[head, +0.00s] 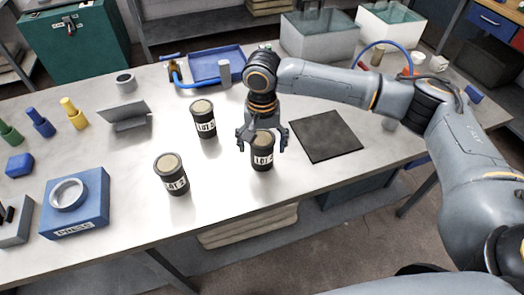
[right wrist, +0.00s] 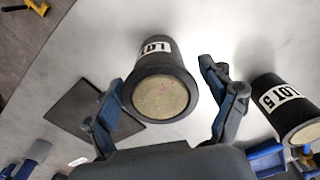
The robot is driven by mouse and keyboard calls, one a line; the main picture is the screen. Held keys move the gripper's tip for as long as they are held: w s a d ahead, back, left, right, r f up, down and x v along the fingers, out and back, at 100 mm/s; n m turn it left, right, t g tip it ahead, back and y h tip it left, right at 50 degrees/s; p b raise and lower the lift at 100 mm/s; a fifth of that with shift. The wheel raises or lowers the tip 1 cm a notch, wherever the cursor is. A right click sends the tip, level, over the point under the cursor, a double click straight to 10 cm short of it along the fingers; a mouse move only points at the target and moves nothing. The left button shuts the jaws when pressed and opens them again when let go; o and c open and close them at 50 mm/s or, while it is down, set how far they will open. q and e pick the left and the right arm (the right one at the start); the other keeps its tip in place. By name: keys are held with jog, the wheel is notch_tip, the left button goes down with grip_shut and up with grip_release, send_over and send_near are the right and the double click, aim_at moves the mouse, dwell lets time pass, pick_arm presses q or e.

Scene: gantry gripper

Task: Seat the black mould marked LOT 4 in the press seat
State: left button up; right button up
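My right gripper (head: 262,146) points down with its fingers open on both sides of a black mould (head: 262,158). That mould's label looks like LOT 4 in the head view; in the right wrist view its number is cut off. In the right wrist view, the mould (right wrist: 160,95) stands between the parted fingers (right wrist: 162,85), with gaps showing. The press (head: 88,215) is a blue block marked PRESS at the front left, with a pale ring-shaped seat (head: 68,193) on top, empty. My left gripper is not in view.
A second mould (head: 205,120), marked LOT 5 in the right wrist view (right wrist: 285,105), stands left of my gripper. A third (head: 172,175), number unclear, stands nearer the press. A flat dark mat (head: 326,136) lies right. A grey angled stand (head: 126,116) and blue tray (head: 217,64) are farther back.

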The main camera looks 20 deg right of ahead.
jog(key=c, duration=1.2)
jog(key=shift+r, duration=0.2)
jog(key=shift+r+b, duration=0.3)
jog(key=shift+r, duration=0.25)
jog(key=s+a+r+b, duration=0.1)
jog(key=s+r+b, duration=0.1)
jog(key=s+r, duration=1.1)
jog(key=d+f+n, duration=0.1)
jog(key=f, duration=0.3)
jog(key=d+f+n, duration=0.1)
jog(key=d+f, duration=0.1)
jog(key=f, duration=0.2)
jog(key=d+f+n, duration=0.1)
jog(key=d+f, duration=0.1)
jog(key=f, duration=0.2)
jog(key=shift+s+f+n, duration=0.3)
jog(key=shift+s, duration=0.1)
